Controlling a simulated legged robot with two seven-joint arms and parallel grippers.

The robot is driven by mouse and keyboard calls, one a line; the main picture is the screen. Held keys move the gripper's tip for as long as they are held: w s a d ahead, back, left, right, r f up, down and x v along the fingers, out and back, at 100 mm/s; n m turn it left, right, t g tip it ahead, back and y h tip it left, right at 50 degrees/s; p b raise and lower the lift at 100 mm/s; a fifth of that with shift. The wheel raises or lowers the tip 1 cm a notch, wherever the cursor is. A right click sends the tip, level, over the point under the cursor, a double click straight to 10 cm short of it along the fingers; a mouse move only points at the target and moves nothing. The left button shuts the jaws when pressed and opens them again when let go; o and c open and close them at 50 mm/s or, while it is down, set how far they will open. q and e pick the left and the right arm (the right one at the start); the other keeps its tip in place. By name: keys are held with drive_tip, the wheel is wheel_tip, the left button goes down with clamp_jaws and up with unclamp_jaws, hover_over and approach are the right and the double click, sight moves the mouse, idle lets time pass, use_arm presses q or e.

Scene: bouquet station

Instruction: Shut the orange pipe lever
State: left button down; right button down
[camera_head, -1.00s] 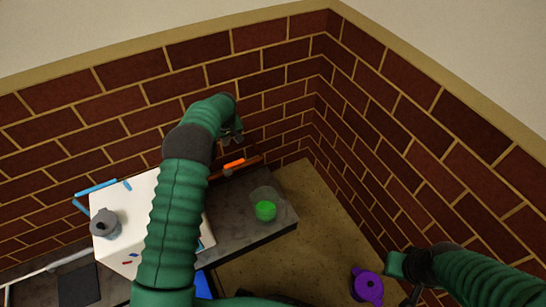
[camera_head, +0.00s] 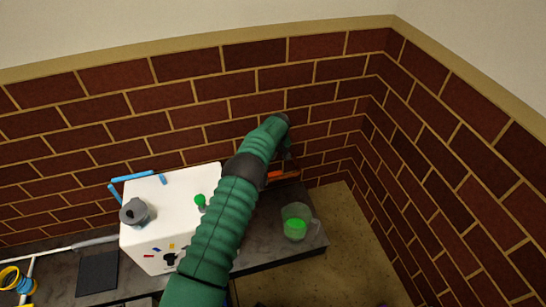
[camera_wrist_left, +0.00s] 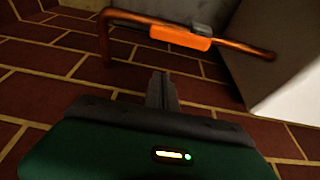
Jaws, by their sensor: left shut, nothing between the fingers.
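The orange lever (camera_head: 274,176) sits on a copper pipe (camera_head: 291,175) low against the brick wall, partly hidden by my left arm in the head view. In the left wrist view the orange lever (camera_wrist_left: 180,38) lies roughly along the copper pipe (camera_wrist_left: 240,47), above my fingertips in the picture. My left gripper (camera_head: 288,157) is by the wall, close to the pipe and lever. In the wrist view its narrow fingers (camera_wrist_left: 162,88) are together and empty, with a visible gap to the lever. My right gripper is out of view.
A clear cup with green contents (camera_head: 296,225) stands on the dark counter (camera_head: 262,232). The brick corner closes off the right.

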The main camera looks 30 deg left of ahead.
sight(271, 176)
use_arm(q)
drive_tip(key=f+b, duration=0.1)
drive_tip(key=s+d+f+b, duration=0.1)
drive_tip(key=d+f+b, duration=0.1)
drive_tip(key=shift+s+f, duration=0.25)
drive_tip(key=shift+s, duration=0.15)
idle(0.5)
